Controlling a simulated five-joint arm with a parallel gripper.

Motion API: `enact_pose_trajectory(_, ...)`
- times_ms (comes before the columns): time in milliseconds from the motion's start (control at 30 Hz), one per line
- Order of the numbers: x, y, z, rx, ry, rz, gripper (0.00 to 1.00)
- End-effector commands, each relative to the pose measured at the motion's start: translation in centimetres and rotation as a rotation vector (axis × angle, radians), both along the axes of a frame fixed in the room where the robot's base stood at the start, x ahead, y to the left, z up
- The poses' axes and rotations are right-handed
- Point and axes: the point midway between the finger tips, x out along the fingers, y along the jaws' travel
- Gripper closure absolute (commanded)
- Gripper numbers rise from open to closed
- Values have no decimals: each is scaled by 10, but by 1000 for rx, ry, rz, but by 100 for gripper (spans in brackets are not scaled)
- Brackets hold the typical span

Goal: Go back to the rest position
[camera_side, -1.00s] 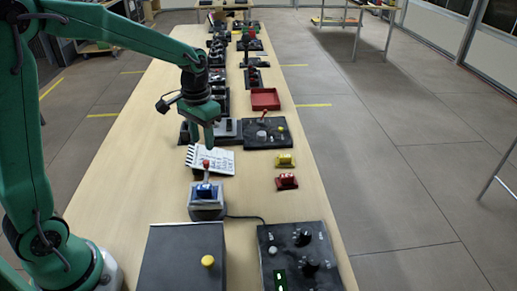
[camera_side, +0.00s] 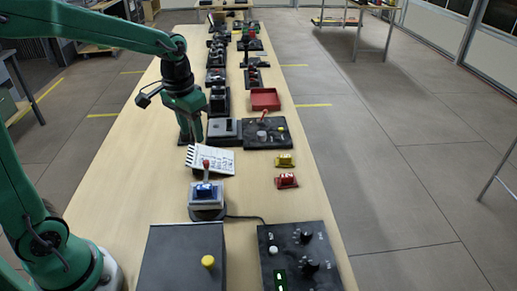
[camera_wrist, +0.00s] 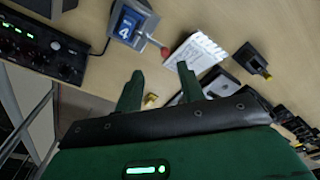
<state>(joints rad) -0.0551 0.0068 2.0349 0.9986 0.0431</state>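My gripper (camera_side: 191,134) hangs above the table (camera_side: 125,170), pointing down, just behind and left of the white spiral notepad (camera_side: 212,161). In the wrist view my gripper (camera_wrist: 159,70) has its two green fingers apart, with nothing held between them. The notepad (camera_wrist: 197,50) lies beyond the fingertips there. I cannot tell exactly how high the fingertips are above the table.
A blue counter with a red-knobbed lever (camera_side: 206,193) stands in front of the notepad. A box with a yellow knob (camera_side: 190,255) and a black control panel (camera_side: 300,258) are nearest. Yellow (camera_side: 285,160) and red (camera_side: 287,181) blocks lie right. The left table strip is clear.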

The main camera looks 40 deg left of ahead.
Motion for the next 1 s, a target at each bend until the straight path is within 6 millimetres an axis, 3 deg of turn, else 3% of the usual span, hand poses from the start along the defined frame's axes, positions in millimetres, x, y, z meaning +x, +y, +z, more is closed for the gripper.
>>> enact_pose_trajectory(200,-33,-6,25,3,-89,-3,61)
enact_pose_trajectory(500,-77,-13,44,4,-204,-7,61)
enact_pose_trajectory(1000,-137,-20,49,-1,-372,-13,61)
